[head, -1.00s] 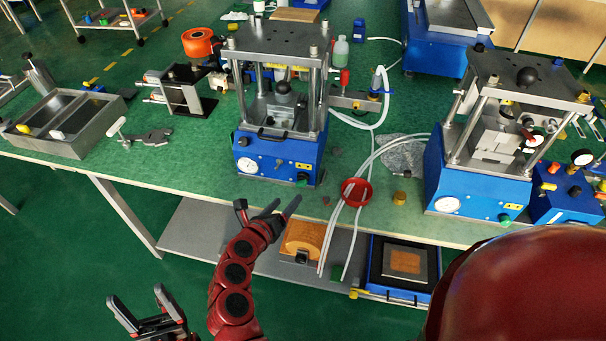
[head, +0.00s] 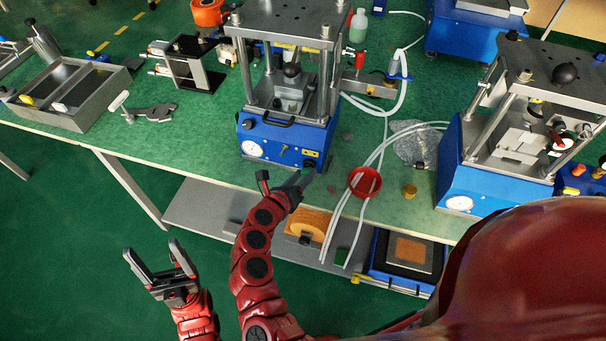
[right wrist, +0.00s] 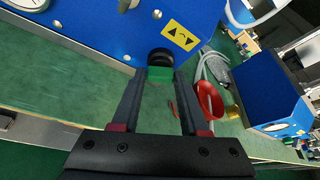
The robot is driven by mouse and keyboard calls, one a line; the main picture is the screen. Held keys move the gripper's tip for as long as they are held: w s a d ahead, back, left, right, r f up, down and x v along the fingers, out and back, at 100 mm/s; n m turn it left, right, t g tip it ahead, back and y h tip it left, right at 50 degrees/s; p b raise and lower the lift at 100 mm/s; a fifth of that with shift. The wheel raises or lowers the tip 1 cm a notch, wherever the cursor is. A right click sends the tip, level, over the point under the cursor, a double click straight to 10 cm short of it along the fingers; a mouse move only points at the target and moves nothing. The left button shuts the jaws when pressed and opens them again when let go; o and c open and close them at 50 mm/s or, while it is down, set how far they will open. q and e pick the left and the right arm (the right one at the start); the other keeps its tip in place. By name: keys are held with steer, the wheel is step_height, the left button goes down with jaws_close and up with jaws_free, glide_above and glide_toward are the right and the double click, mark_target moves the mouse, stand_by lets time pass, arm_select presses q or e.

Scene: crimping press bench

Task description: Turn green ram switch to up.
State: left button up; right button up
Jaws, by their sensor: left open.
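The green ram switch (right wrist: 160,73) shows in the right wrist view, low on the front of the blue press (right wrist: 95,22), below a round black knob (right wrist: 160,57) and a yellow arrow label (right wrist: 181,35). My right gripper (right wrist: 158,82) is open, its two fingertips on either side of the switch; contact cannot be told. In the head view my right gripper (head: 285,180) is at the lower front of the middle press (head: 279,142), and I cannot make out the switch there. My left gripper (head: 152,250) is open and empty, in front of the bench.
A red ring-shaped cup (head: 365,182) and white hoses (head: 345,218) lie just right of the right gripper. A brass-coloured cap (head: 410,191) and a second blue press (head: 480,180) are further right. A metal tray (head: 70,118) and clamp (head: 150,111) are left.

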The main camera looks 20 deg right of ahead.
jaws_close()
steer(key=shift+w+f+n+h+b, duration=0.1)
steer(key=shift+f+n+h+b, duration=0.1)
steer(key=shift+n+h+b, duration=0.65)
steer(key=shift+a+f+n+h+b, duration=0.1)
steer(key=shift+n+h+b, duration=0.15)
steer(key=shift+n+b, duration=0.9)
steer(key=n+h+b, duration=0.1)
steer(key=n, duration=0.1)
steer(key=shift+a+n+h, duration=0.1)
steer(key=shift+n+h, duration=0.2)
steer(key=shift+n, duration=0.1)
steer(key=shift+n+h+b, duration=0.35)
steer(key=shift+n+h, duration=0.15)
steer(key=shift+n, duration=0.8)
